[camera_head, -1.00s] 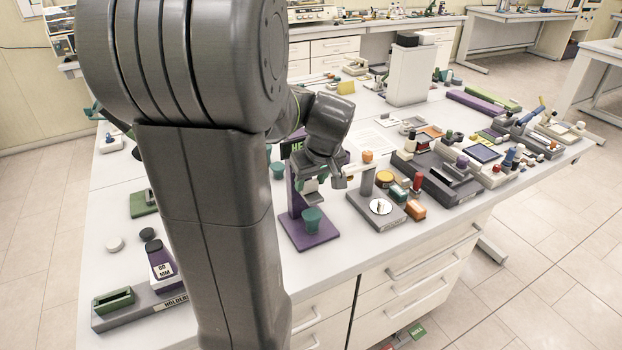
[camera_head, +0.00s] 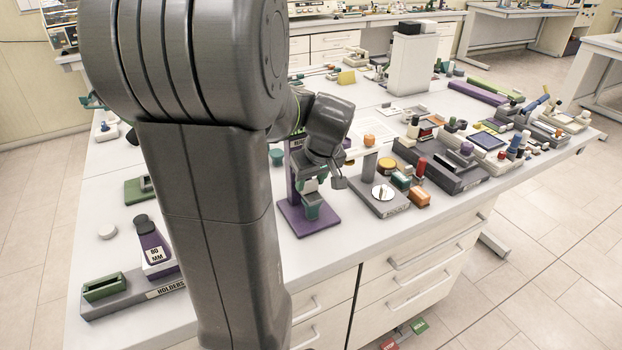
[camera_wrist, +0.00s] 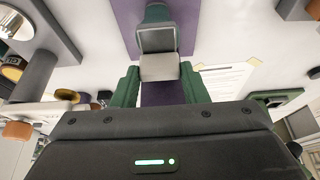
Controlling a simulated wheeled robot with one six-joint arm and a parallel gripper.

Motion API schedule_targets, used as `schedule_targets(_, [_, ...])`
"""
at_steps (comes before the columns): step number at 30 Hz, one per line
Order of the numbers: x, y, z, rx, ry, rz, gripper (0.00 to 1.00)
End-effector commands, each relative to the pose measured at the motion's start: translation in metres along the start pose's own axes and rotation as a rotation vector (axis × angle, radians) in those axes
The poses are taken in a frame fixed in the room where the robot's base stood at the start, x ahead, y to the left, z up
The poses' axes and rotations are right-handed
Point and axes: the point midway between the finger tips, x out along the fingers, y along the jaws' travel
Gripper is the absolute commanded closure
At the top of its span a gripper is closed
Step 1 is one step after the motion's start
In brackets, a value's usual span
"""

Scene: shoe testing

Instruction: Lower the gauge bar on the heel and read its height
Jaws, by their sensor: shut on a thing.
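The heel gauge is a purple stand with a flat base (camera_head: 292,222) and an upright column. A teal heel piece (camera_head: 312,212) stands on the base; it also shows at the top of the wrist view (camera_wrist: 157,12). My gripper (camera_head: 311,190) is over the base, directly above the heel. In the wrist view, its green fingers (camera_wrist: 160,80) are shut on the light grey gauge bar (camera_wrist: 160,67). The bar appears at or very near the heel's top; contact cannot be made out. My gripper partly hides the column, and no height reading is legible.
A grey fixture with a round silver disc (camera_head: 383,192) and a post stands close to the right. A grey holder block (camera_head: 130,298) lies front left. The white tabletop in front of the stand is clear.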

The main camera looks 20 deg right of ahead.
Motion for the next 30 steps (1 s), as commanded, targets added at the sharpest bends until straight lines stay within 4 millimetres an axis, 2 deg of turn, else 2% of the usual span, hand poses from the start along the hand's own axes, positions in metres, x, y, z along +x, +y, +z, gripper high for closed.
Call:
schedule_targets(5, [0.0,0.0,0.0,0.001,-0.001,-0.001,1.0])
schedule_targets(6, [0.0,0.0,0.0,0.0,-0.001,-0.001,0.54])
schedule_targets(9, [0.0,0.0,0.0,0.0,-0.001,-0.001,0.38])
schedule_targets(20, [-0.006,0.0,0.0,0.0,0.0,0.0,0.38])
schedule_targets(25, [-0.033,0.0,0.0,-0.001,0.003,0.003,0.38])
schedule_targets(30, [-0.073,0.001,-0.001,0.0,0.004,0.003,0.38])
